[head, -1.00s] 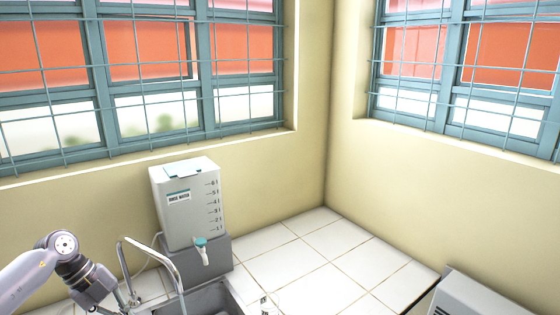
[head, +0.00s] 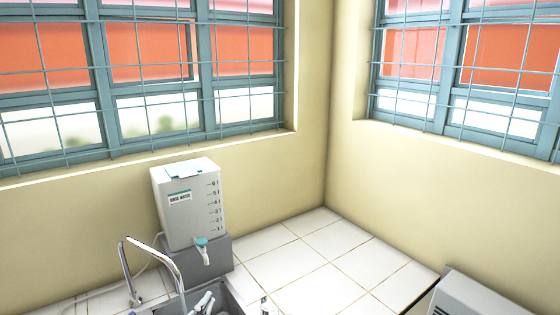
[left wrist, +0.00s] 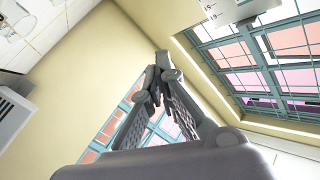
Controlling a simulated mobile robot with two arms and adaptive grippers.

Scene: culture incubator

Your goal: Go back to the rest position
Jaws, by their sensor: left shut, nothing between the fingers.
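My left gripper (left wrist: 157,78) is in the left wrist view with its two fingers closed together at the tips and nothing between them. The wrist view is tilted, and behind the fingers are the cream wall and a window. In the head view, a small grey part, probably of my left arm or gripper (head: 205,302), shows at the bottom edge over the sink. Its lower part is cut off by the frame. My right gripper is in neither view.
A rinse water tank (head: 190,205) stands on a grey block behind the sink (head: 238,302). A curved tap (head: 155,250) rises left of it. A grey-white appliance (head: 475,295) stands at the lower right.

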